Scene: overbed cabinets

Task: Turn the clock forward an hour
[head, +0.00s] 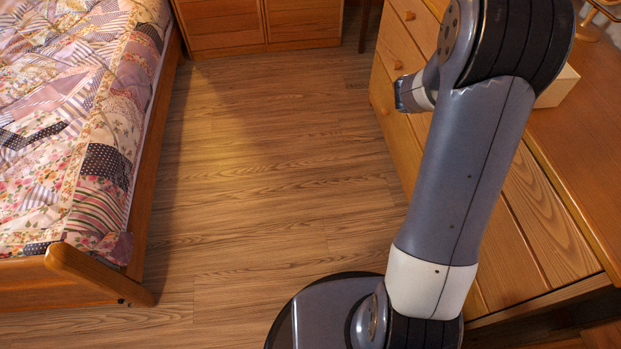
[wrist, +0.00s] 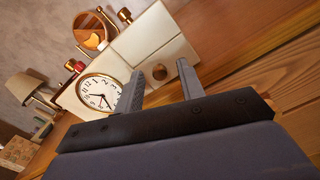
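The clock (wrist: 98,93) shows in the wrist view as a round white dial with dark numerals, dark hands and a gold rim. It is set in a cream box-like body (wrist: 160,35) that looks tilted in the picture. A round brownish knob (wrist: 159,72) is on a cream face to the right of the dial. My gripper (wrist: 161,71) is open, with its two fingers apart and the knob seen between them. I cannot tell whether either finger touches it. In the head view a cream block (head: 558,87) is partly hidden behind my arm.
The cream body is on a wooden desk (head: 590,130) with drawers (head: 545,215) below. A round mirror (wrist: 95,38) and a lamp (wrist: 30,90) are beyond it. A bed (head: 65,130) stands at the left. The floor (head: 270,160) between is clear.

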